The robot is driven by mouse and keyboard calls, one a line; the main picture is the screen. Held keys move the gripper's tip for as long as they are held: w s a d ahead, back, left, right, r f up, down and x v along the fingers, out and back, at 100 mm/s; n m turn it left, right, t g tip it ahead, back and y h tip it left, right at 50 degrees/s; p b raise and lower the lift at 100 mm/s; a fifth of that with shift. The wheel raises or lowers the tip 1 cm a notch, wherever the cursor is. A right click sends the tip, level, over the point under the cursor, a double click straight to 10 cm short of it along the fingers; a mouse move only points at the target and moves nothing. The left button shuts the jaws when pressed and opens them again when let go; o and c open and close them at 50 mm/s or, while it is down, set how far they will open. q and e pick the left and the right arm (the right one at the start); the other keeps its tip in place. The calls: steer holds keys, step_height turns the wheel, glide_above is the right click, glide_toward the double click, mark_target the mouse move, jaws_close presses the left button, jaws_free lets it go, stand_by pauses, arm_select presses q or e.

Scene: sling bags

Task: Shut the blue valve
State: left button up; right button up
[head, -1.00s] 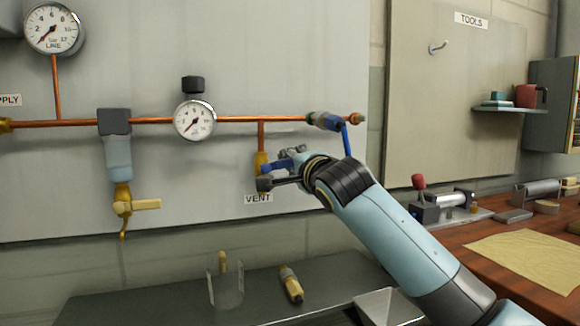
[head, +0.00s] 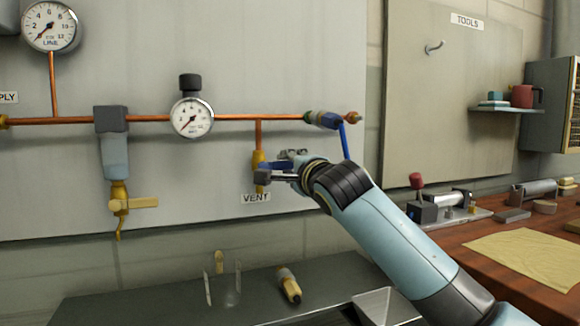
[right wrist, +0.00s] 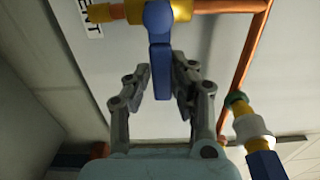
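The vent valve is a brass body (head: 259,160) with a blue lever (head: 277,167), on the pipe branch above the VENT label. In the right wrist view this blue lever (right wrist: 160,70) lies between the fingers of my right gripper (right wrist: 162,80). The fingers are partly closed around it, with narrow gaps apparently on both sides. In the head view my right gripper (head: 278,169) is at the lever and hides part of it. A second valve with a blue body (head: 325,120) and hanging blue handle sits at the pipe's right end. My left gripper is not in view.
The copper pipe (head: 245,118) runs along the panel, with a gauge (head: 191,117) and a yellow-handled valve (head: 121,200) to the left. A grey bench (head: 180,302) below holds a loose yellow-and-black fitting (head: 289,285) and a clear container. A wooden worktop (head: 465,235) is at right.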

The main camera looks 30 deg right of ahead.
steer(key=o, duration=0.3)
steer(key=shift+o, duration=0.2)
steer(key=v, duration=1.2)
steer(key=shift+s+f, duration=0.1)
